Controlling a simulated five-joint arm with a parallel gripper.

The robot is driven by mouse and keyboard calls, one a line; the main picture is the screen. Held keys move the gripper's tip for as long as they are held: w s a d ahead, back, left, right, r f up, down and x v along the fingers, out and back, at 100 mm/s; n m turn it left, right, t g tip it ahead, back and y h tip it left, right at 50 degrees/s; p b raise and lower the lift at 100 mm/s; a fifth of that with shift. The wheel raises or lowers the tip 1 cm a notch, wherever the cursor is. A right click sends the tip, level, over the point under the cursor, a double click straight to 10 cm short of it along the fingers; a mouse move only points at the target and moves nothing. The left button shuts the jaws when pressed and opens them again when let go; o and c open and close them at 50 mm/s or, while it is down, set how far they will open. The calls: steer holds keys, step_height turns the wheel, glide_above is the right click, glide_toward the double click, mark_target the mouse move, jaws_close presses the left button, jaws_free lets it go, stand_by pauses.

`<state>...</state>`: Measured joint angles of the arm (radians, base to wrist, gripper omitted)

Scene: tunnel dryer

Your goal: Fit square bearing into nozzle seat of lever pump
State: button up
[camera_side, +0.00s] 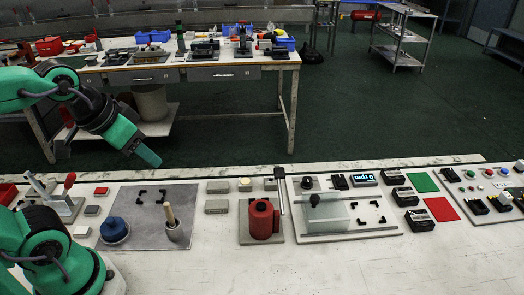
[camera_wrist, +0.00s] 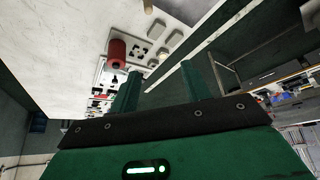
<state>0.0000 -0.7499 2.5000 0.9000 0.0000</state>
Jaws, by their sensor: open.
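A red cylindrical body (camera_side: 263,219) with an upright dark lever (camera_side: 281,190) stands on a grey plate at mid-bench; it looks like the lever pump. It also shows in the wrist view as a red cylinder (camera_wrist: 117,53). Its nozzle seat cannot be made out. Several small blocks lie behind and left of it, including a grey block (camera_side: 216,206) and one with a cream round top (camera_side: 245,185). I cannot tell which piece is the square bearing. My gripper (camera_side: 151,158) is raised over the bench's left back, apart from everything. In the wrist view its fingers (camera_wrist: 163,76) are apart and empty.
A grey plate (camera_side: 150,200) holds a blue round part (camera_side: 114,229) and a grey cup (camera_side: 174,232) with a wooden handle. A clear box (camera_side: 327,218) stands on a board to the right. A red-knobbed lever device (camera_side: 62,202) stands left. The bench front is clear.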

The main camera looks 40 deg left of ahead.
steer(key=n+g, duration=0.6)
steer(key=n, duration=0.3)
glide_above(271, 180)
step_height(271, 180, down, 16)
steer(key=shift+f, duration=1.4)
